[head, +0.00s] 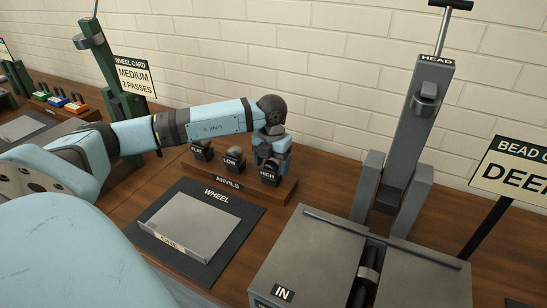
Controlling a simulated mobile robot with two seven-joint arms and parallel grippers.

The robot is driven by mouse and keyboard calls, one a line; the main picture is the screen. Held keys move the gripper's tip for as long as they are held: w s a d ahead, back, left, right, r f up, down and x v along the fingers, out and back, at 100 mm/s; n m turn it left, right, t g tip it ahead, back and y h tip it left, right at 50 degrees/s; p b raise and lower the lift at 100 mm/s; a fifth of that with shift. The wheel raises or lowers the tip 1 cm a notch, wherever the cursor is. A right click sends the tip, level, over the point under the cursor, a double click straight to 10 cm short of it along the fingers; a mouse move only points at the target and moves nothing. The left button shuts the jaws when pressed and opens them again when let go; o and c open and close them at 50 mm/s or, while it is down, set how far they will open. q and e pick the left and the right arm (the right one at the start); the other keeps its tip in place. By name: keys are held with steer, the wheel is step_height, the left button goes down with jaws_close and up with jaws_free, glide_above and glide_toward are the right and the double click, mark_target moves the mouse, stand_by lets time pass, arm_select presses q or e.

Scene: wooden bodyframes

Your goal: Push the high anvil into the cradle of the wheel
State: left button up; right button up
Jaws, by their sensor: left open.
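The high anvil (268,174), labelled HIGH, sits at the right end of the wooden anvil rack (232,189). The low anvil (234,162) and another labelled anvil (201,151) stand to its left on the rack. My left gripper (270,160) points down right over the high anvil, open, and hides its upper part; I cannot tell whether the fingers touch it. A green upright frame (112,75) beside a WHEEL CARD sign stands at the left behind my left arm; the arm hides its lower part, and no cradle is visible. My right gripper is not in view.
A dark mat (238,207) marked WHEEL holds a grey sheet (190,228) in front of the rack. A grey machine (410,125) marked HEAD and large grey blocks (310,255) fill the right. The WHEEL CARD sign (134,77) reads MEDIUM, 2 PASSES.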

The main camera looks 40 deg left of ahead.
mark_target(272, 159)
arm_select(q)
steer(key=shift+r, duration=0.1)
steer(key=c, duration=1)
steer(key=shift+r+p, duration=0.55)
steer(key=shift+r, duration=0.3)
steer(key=shift+r+p, duration=0.9)
steer(key=shift+r, duration=0.5)
